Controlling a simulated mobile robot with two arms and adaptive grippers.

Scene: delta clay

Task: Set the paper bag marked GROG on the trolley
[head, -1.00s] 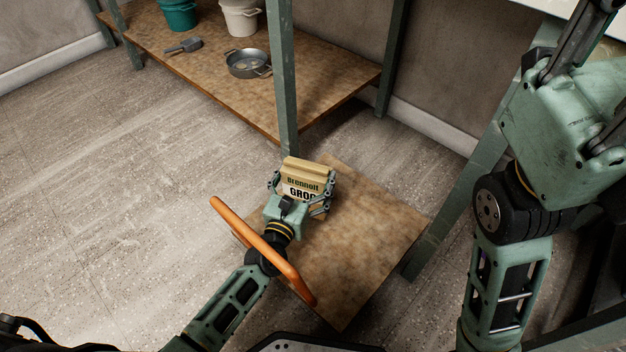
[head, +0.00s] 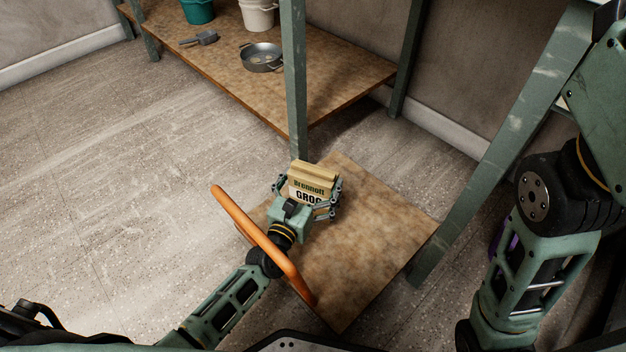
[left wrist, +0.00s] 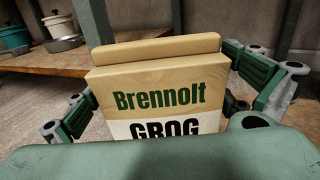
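The paper bag (head: 313,183) is tan with a folded top, a white band and green "Brennolt" lettering. GROG reads clearly on the bag in the left wrist view (left wrist: 160,90). It is upright over the far left part of the trolley (head: 370,240), a brown board with an orange handle (head: 262,245). My left gripper (head: 309,196) has its fingers against both sides of the bag. The bag's bottom is hidden by the gripper, so I cannot tell whether it touches the board. My right gripper is out of view.
A low shelf (head: 330,88) behind holds a metal pan (head: 262,58), a grey scoop (head: 200,38), a teal bucket (head: 198,10) and a white bucket (head: 258,14). A green post (head: 294,80) stands just behind the bag. The board's right part is bare.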

